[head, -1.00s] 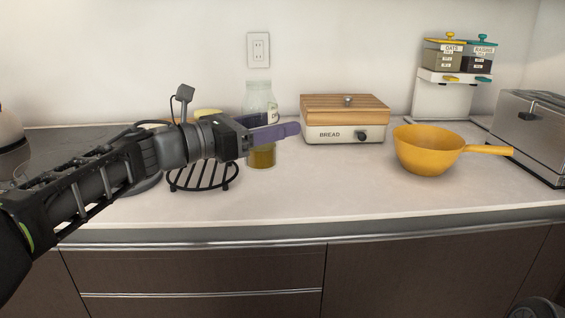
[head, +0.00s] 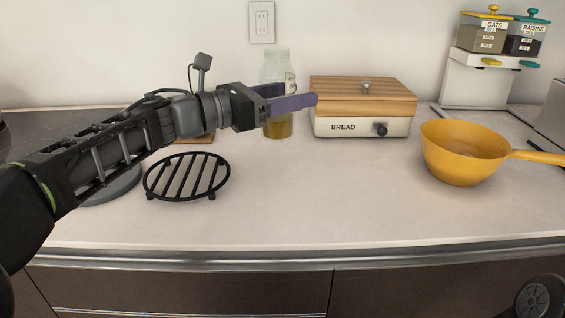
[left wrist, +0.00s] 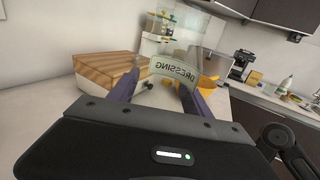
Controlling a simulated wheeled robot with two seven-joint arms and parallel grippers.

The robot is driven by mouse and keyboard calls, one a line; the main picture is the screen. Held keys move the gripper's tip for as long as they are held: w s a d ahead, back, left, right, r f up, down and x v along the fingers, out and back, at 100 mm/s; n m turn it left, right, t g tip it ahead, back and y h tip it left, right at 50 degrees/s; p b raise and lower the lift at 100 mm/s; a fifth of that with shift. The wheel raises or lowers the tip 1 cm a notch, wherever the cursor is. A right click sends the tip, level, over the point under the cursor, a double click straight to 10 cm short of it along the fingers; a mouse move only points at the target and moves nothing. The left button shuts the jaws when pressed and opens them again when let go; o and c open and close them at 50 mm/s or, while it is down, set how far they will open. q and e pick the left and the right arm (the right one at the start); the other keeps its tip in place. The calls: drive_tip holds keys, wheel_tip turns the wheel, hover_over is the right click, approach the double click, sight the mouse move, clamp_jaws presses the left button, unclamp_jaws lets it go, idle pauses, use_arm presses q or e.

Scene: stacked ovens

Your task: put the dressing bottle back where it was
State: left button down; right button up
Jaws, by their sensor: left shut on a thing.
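The dressing bottle (head: 278,128) is clear glass with a yellowish content low inside. It looks upright in the head view, left of the bread box. My left gripper (head: 297,103) is shut on it, its purple fingers across the bottle's middle and hiding that part. In the left wrist view the bottle's pale label (left wrist: 175,70), with DRESSING reading reversed, shows between the fingers (left wrist: 158,88). I cannot tell whether the bottle's base touches the counter. My right gripper is not in view.
The bread box (head: 362,108) stands close right of the bottle. A black trivet (head: 187,177) lies in front, left. A yellow pan (head: 462,152) is farther right, and a dispenser with oats and raisins (head: 478,78) is behind it. The front middle counter (head: 320,200) is clear.

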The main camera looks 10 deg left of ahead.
sight(291, 123)
use_arm(q)
wheel_tip(291, 123, down, 5)
drive_tip(key=shift+b, duration=0.7)
drive_tip(key=shift+f, duration=0.25)
drive_tip(key=shift+f, duration=0.1)
drive_tip(key=shift+f+b, duration=0.6)
drive_tip(key=shift+f, duration=1.15)
drive_tip(key=shift+f, duration=0.15)
drive_tip(key=shift+c, duration=2.3)
unclamp_jaws()
